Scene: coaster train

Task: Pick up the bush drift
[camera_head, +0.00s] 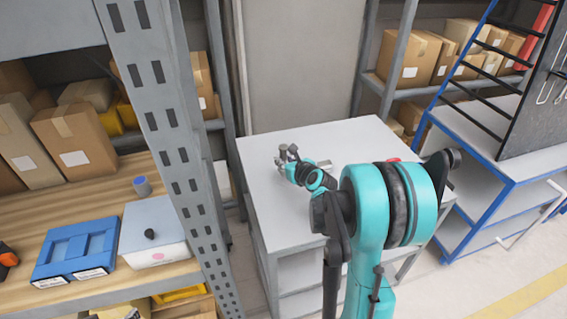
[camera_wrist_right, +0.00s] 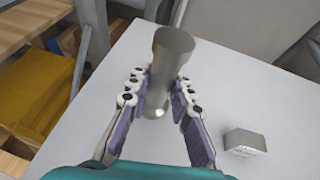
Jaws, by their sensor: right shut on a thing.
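The bush drift (camera_wrist_right: 168,75) is a grey metal cylinder with a wider head. In the right wrist view it stands between the two fingers of my right gripper (camera_wrist_right: 158,98), which is shut on it. In the head view my right gripper (camera_head: 291,163) is over the left part of the white table (camera_head: 290,215), and the drift there is small and hard to separate from the fingers. I cannot tell whether the drift touches the table top. My left gripper is not in view.
A small grey metal block (camera_wrist_right: 245,141) lies on the table beside the gripper. A shelf at left holds a blue case (camera_head: 75,250), a light box (camera_head: 153,232) and cardboard boxes (camera_head: 75,145). A grey rack post (camera_head: 165,120) stands between shelf and table. A blue-framed bench is at right.

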